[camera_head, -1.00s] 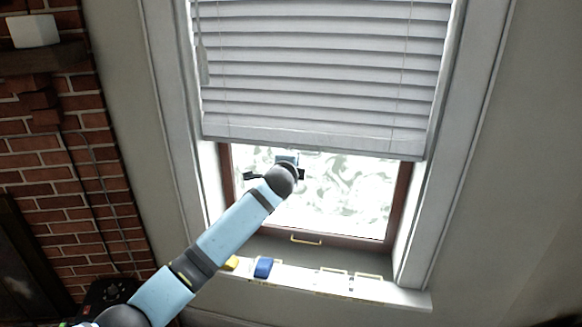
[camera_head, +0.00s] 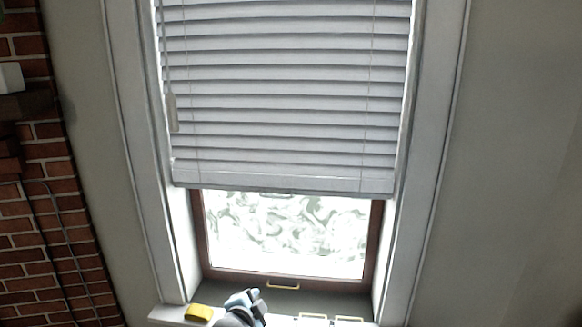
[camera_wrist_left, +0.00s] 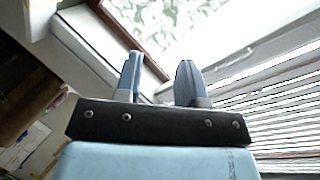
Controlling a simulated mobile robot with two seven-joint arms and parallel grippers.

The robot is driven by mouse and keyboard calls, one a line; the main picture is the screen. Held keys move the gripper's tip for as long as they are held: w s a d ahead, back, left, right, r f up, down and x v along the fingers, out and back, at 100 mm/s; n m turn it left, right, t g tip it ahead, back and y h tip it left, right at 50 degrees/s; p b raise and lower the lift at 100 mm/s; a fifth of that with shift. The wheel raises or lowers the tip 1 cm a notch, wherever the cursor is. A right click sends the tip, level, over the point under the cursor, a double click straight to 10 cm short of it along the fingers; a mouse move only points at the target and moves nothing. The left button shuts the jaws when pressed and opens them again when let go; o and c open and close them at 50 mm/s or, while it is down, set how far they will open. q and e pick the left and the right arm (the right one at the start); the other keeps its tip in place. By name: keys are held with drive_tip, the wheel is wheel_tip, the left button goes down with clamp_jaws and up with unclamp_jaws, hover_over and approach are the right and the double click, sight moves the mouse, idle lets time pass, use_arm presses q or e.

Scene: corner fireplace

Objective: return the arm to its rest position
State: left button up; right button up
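My left gripper (camera_head: 256,294) shows at the bottom of the head view, low in front of the window sill. Only its end and a little of the wrist are in frame. In the left wrist view its two grey-blue fingers (camera_wrist_left: 161,62) stand apart with nothing between them, so it is open and empty. The window (camera_head: 285,238) and the blinds' slats show beyond the fingers there. My right gripper is in neither view.
A half-lowered white blind (camera_head: 280,110) covers the upper window. A yellow object (camera_head: 199,312) lies on the white sill (camera_head: 165,314), left of my gripper. A brass handle (camera_head: 283,286) is on the window frame. A brick wall (camera_head: 30,210) stands at left.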

use_arm(q)
drive_tip(key=s+a+f+n+g, duration=0.1)
drive_tip(key=s+a+f+n, duration=0.15)
drive_tip(key=s+f, duration=0.5)
drive_tip(key=s+a+f+n+g, duration=0.1)
drive_tip(key=s+a+f+n, duration=0.3)
drive_tip(key=s, duration=0.7)
drive_tip(key=s+a+f+n, duration=0.2)
drive_tip(key=s, duration=0.7)
drive_tip(key=s+a+f+n, duration=0.2)
drive_tip(key=s, duration=0.7)
drive_tip(key=shift+s+f+n, duration=0.15)
drive_tip(key=shift+s+n, duration=0.05)
drive_tip(key=shift+n, duration=0.15)
